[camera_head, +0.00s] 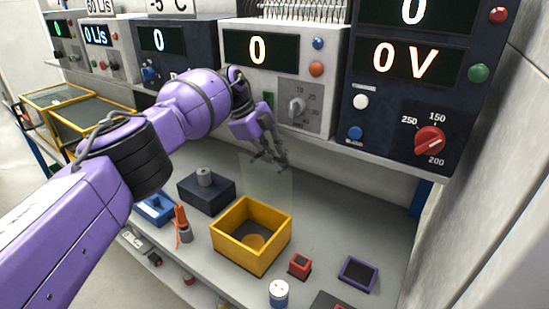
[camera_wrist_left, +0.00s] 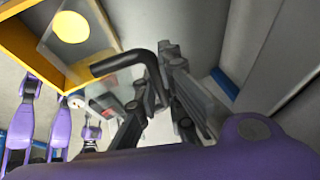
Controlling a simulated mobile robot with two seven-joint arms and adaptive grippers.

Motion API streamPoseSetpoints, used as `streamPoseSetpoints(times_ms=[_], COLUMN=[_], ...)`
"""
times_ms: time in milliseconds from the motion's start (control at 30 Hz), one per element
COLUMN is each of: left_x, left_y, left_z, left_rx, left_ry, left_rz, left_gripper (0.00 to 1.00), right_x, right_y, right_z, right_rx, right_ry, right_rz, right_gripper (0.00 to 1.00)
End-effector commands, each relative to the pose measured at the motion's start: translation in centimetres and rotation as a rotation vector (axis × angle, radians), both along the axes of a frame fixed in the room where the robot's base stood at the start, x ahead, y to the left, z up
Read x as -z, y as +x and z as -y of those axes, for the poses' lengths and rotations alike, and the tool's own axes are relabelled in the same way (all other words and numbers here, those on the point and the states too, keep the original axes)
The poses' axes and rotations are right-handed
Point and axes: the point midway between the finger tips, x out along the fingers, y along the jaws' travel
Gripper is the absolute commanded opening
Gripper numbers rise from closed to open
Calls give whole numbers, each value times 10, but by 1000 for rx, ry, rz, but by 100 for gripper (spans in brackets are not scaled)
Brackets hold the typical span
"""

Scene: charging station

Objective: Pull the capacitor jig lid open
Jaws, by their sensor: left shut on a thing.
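My left gripper (camera_head: 270,158) is above and behind the box, at the lid's upper part. In the left wrist view a black bent handle (camera_wrist_left: 122,64) runs into the fingers of the left gripper (camera_wrist_left: 163,68), which is shut on it. The yellow box (camera_wrist_left: 28,40) shows there at the upper left. My right gripper is in neither view.
Instrument panels (camera_head: 285,75) overhang the bench at the back. A dark block (camera_head: 206,192) and an orange-tipped tool (camera_head: 183,224) stand left of the box. A red block (camera_head: 299,264), a white jar (camera_head: 279,293) and a purple-framed tray (camera_head: 357,274) lie to its right. The bench (camera_head: 350,220) at the back right is clear.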

Motion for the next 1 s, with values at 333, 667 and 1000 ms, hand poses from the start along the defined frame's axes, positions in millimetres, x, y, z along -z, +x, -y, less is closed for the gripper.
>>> streamPoseSetpoints(times_ms=[333, 667, 1000], left_x=[0, 0, -13], left_y=[0, 0, 1], left_z=[2, 1, -6], left_rx=[4, 2, -1], left_ry=[-1, -1, -2], left_rz=[2, 1, 4], left_gripper=[0, 27, 27], right_x=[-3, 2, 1], right_y=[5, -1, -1], right_z=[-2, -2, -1], right_rx=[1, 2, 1], right_ry=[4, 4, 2], right_rz=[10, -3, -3], right_gripper=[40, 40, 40])
